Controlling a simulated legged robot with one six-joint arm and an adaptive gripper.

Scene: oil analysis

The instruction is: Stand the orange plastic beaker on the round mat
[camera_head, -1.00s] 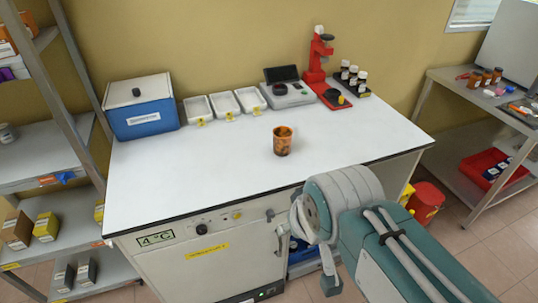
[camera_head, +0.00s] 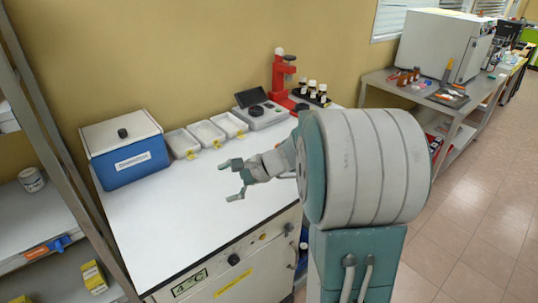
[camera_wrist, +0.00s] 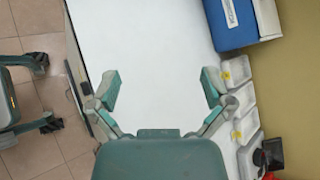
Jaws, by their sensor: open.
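The orange beaker is not visible in either current view; my arm covers part of the white bench top (camera_head: 150,215) in the head view. My gripper (camera_head: 231,180) is above the bench top, its fingers spread and pointing left in the head view. In the wrist view my gripper (camera_wrist: 160,88) is open and empty, with only bare white surface between its fingers. I make out no separate round mat. A dark round disc (camera_head: 257,111) lies on the grey scale, and I cannot tell whether it is the mat.
A blue box (camera_head: 130,160) stands at the bench's back left. Several white trays (camera_head: 207,132) line the back edge beside the scale (camera_head: 265,118).

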